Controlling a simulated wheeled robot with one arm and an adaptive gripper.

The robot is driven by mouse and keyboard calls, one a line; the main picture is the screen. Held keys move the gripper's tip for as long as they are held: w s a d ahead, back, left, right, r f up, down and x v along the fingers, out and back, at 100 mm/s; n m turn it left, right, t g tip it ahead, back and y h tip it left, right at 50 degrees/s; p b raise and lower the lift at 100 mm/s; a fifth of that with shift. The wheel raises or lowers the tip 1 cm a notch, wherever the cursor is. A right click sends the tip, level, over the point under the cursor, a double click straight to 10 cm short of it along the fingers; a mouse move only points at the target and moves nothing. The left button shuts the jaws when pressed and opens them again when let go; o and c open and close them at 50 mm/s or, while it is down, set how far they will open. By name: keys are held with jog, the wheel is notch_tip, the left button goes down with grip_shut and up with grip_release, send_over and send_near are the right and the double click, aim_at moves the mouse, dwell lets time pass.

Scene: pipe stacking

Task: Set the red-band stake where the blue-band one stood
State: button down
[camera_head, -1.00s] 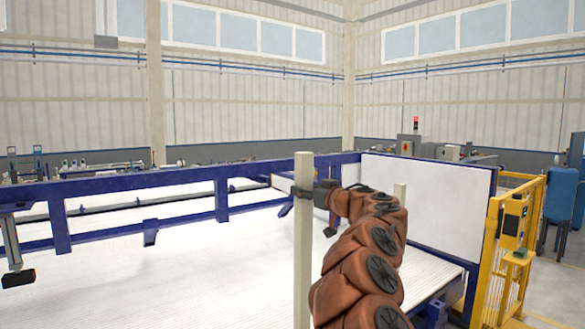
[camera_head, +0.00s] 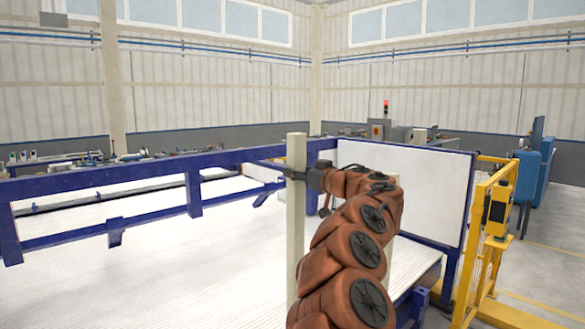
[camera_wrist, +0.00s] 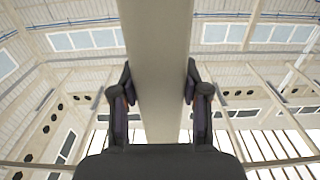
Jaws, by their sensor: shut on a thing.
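A long cream stake (camera_head: 296,225) stands upright in front of my body in the head view. My gripper (camera_head: 300,174) is shut around its upper part, a little below its top end. In the wrist view the stake (camera_wrist: 157,40) runs between the two dark fingers of my gripper (camera_wrist: 159,82). No coloured band shows on it, so I cannot tell whether it is the red-band one. The stake's lower end is out of the picture. A second cream post (camera_head: 391,250) shows behind my arm, mostly hidden. No blue-band stake can be made out.
A wide white ribbed bed (camera_head: 150,285) with a blue frame rail (camera_head: 100,178) lies ahead and left. A white panel (camera_head: 410,190) stands behind my arm. A yellow barrier (camera_head: 487,240) and a blue cabinet (camera_head: 533,175) are at right, with open floor beside them.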

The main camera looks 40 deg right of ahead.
aim_at(301, 215)
notch_tip(301, 215, down, 4)
jog(key=shift+s+d+r+b, duration=0.15)
jog(key=shift+b, duration=0.2)
notch_tip(301, 215, down, 4)
jog(key=b, duration=0.4)
jog(key=shift+f, duration=2)
jog(key=shift+s+p, duration=0.4)
jog(key=shift+f+p, duration=0.3)
jog(key=shift+f, duration=0.15)
